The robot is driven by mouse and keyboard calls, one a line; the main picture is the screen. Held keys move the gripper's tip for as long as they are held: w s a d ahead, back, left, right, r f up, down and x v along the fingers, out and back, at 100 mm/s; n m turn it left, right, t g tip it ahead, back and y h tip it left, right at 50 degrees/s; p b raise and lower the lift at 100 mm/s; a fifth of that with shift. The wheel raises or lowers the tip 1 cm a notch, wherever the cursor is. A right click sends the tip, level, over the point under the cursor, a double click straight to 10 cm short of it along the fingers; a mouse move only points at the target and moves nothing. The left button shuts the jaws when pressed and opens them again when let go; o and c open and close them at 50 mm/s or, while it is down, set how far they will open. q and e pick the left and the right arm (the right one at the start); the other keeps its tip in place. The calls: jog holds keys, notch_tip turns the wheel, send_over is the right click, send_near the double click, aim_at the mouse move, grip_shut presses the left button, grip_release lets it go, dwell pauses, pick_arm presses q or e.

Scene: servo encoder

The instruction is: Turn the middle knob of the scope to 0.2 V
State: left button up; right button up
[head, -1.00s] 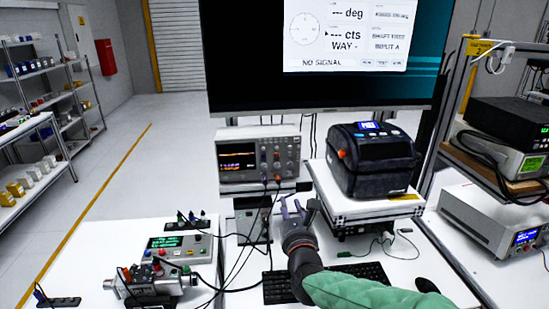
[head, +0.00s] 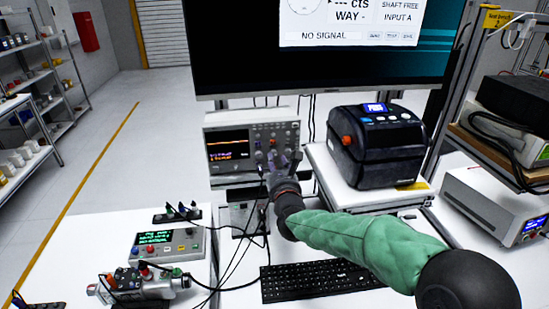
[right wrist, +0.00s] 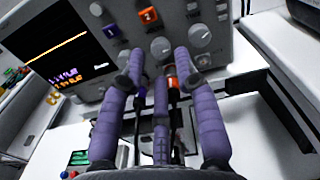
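The scope (head: 285,132) is a grey box with a dark screen (head: 227,146) showing an orange trace; its front has several knobs. In the right wrist view, a grey knob (right wrist: 161,47) lies between my fingertips, below an orange "2" button (right wrist: 149,15). Another knob (right wrist: 200,37) is right of it, and one on the left (right wrist: 123,58) is partly behind a finger. My right gripper (head: 279,160) is at the scope's lower front, purple fingers apart; it also shows in the right wrist view (right wrist: 160,65). I cannot tell whether it touches the knob. My left gripper is out of view.
A black printer (head: 375,150) stands on a white platform right of the scope. A keyboard (head: 320,280) lies below my right arm. Dark cables (head: 237,265) hang in front of the scope. A large monitor (head: 300,70) is above, and a green-screen unit (head: 165,240) is at left.

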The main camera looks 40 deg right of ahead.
aim_at(274, 155)
jog(key=shift+x, duration=1.75)
grip_shut()
